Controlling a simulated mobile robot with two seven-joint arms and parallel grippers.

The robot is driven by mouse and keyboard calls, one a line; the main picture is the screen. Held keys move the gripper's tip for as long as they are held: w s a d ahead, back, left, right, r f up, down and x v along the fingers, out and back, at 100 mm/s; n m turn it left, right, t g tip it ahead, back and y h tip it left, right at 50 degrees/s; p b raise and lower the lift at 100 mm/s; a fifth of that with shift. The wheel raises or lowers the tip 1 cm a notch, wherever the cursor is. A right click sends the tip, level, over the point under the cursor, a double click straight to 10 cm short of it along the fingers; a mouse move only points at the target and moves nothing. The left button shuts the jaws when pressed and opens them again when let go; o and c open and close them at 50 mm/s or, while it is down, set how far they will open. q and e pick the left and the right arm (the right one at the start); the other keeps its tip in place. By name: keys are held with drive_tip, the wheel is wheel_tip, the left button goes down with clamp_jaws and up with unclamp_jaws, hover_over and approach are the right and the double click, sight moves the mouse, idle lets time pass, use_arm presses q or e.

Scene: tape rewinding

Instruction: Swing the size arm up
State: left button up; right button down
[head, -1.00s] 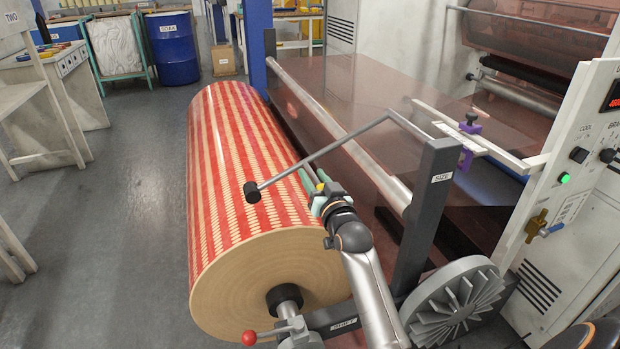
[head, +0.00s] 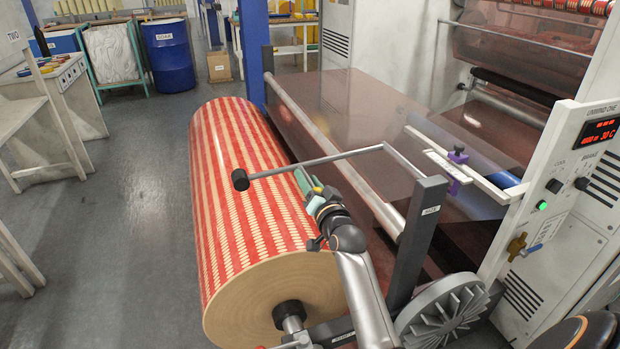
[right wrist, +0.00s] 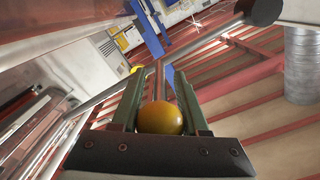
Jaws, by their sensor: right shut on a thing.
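The size arm (head: 300,163) is a thin grey bar, cranked at its right end, with a black cylindrical end piece (head: 240,180). It joins the top of a dark post (head: 418,240) with a small label. In the head view the bar passes over the red-and-cream striped roll (head: 235,190). My right gripper (head: 315,195) is below the bar, beside the roll. My left gripper is not in view.
A white control panel (head: 565,190) with a red display and green button is at right. A glossy film web (head: 350,110) stretches behind the roll. Floor left of the roll is clear.

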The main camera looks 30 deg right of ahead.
wheel_tip(320, 180, up, 6)
drive_tip(key=m+p, duration=0.2)
drive_tip(key=p, duration=0.2)
drive_tip(key=shift+d+r+p, duration=0.1)
drive_tip(key=shift+d+p, duration=0.05)
drive_tip(key=shift+p, duration=0.2)
use_arm(q)
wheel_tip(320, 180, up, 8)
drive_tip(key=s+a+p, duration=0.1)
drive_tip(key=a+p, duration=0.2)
drive_tip(key=p, duration=0.1)
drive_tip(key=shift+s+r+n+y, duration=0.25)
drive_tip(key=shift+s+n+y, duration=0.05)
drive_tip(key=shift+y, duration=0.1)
use_arm(e)
drive_tip(key=r+m, duration=0.1)
drive_tip(key=r, duration=0.1)
drive_tip(key=d+r+m, duration=0.1)
drive_tip(key=r, duration=0.1)
drive_tip(key=shift+s+d+m, duration=0.1)
drive_tip(key=shift+s+m, duration=0.05)
drive_tip(key=shift+m, duration=0.15)
drive_tip(key=shift+r, duration=0.1)
drive_tip(key=shift+c, duration=2.4)
unclamp_jaws()
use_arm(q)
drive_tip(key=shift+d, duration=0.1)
